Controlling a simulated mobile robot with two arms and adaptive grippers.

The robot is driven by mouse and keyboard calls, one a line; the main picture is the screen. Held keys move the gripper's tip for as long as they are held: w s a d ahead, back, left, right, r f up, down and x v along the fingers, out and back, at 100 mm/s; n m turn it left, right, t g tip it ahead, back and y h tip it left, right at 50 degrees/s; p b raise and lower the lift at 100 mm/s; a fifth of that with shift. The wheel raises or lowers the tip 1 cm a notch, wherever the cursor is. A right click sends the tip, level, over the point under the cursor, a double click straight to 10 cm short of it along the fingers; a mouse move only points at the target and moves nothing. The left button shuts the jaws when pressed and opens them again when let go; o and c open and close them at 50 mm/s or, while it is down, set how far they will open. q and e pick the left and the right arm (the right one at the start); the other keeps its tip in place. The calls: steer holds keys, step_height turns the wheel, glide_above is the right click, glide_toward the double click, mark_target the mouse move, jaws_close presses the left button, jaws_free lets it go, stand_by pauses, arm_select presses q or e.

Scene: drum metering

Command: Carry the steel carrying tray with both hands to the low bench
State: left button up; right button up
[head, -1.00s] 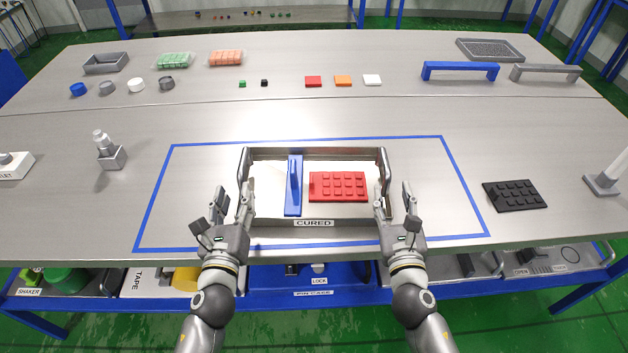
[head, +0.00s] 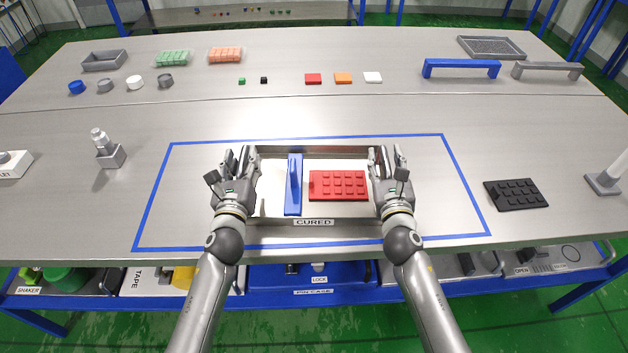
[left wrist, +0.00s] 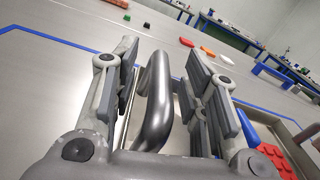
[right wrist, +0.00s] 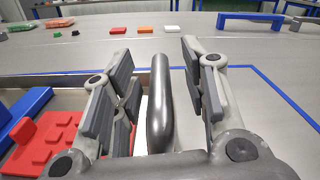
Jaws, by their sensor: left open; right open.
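The steel carrying tray (head: 350,224) stands on the table inside a blue taped outline, with a "CURED" label on its near wall. A blue piece with an upright fin (head: 292,190) and a red studded plate (head: 338,186) lie in it. My left gripper (head: 241,156) is open, its fingers on either side of the tray's left handle (left wrist: 157,105) in the left wrist view. My right gripper (head: 385,156) is open, its fingers on either side of the right handle (right wrist: 160,105) in the right wrist view. Neither gripper is closed on its handle. The grippers hide the handles in the head view.
A black studded plate (head: 516,194) lies right of the outline, a metal stand with a bottle (head: 108,150) to its left. Small blocks, caps and bins line the back. A blue bridge (head: 461,69) stands at back right. A blue lower shelf (head: 345,300) runs below the near edge.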

arm_select(q)
jaws_close()
arm_select(e)
jaws_close()
arm_select(q)
steer(key=shift+w+r, duration=0.1)
steer(key=shift+r, duration=0.05)
arm_select(e)
steer(key=shift+r, duration=0.25)
